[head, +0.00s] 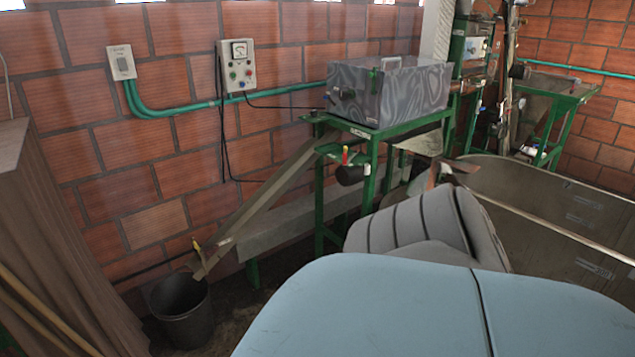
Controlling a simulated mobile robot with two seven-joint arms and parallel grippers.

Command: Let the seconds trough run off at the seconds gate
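A long sloping trough (262,202) runs from the green machine stand down to the lower left along the brick wall. I take it to be the seconds trough. A small upright yellow piece (196,246) sits near its low end, perhaps the gate handle; whether a gate there is open or shut I cannot tell. The low end hangs over a dark bucket (180,318) on the floor. The trough's inside and the bucket's contents are too dark to make out. Neither of my grippers is in view.
A grey patterned box (388,92) tops the green stand (319,205). A dark cylinder (349,175) with a red piece is below it. A control box (238,67) hangs on the wall. Brown sheeting (50,230) stands left. A large tank (560,208) is right.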

